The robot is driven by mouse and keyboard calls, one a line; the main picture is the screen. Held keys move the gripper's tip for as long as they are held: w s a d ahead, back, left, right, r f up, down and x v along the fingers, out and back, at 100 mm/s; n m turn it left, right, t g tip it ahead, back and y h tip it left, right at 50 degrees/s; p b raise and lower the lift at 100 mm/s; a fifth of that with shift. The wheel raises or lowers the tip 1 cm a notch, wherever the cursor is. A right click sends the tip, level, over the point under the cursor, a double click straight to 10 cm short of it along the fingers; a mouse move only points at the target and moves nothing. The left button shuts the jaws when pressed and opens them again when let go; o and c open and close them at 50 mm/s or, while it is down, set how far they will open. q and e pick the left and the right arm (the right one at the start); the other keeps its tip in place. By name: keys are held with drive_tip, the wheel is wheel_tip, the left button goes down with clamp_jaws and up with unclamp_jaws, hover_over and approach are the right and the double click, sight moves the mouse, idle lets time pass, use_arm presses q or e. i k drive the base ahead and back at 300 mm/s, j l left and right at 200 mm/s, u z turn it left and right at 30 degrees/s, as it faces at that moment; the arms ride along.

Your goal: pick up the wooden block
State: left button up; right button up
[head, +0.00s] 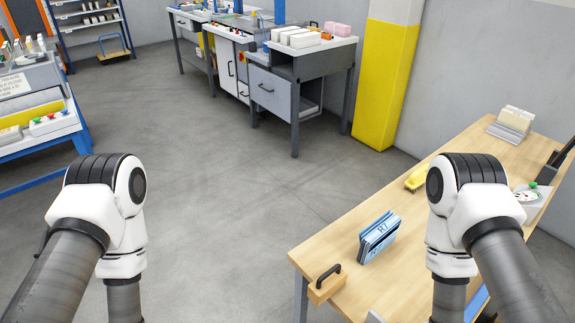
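The wooden block (322,291) is a small light-wood piece with a black arched handle on top. It sits at the near left corner of the wooden table (345,247), right by the edge. Both of my arms reach down into the head view, the left one over open floor and the right one over the table. Their lower ends run out of the bottom of the picture, so neither gripper shows. Nothing is seen touching the block.
A blue packet (378,238) stands on the table to the right of the block. A yellow object (416,178) and a paper stack (511,125) lie farther back. A yellow-and-white pillar (385,85) rises behind. The grey floor (215,200) left of the table is clear.

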sight(321, 289)
drive_tip(key=k+l+u, duration=0.2)
drive_tip(key=l+u, duration=0.25)
drive_tip(key=k+l+u, duration=0.25)
drive_tip(key=u, duration=0.15)
drive_tip(key=l+u, duration=0.25)
drive_tip(key=i+j, duration=0.1)
drive_tip(key=i, duration=0.25)
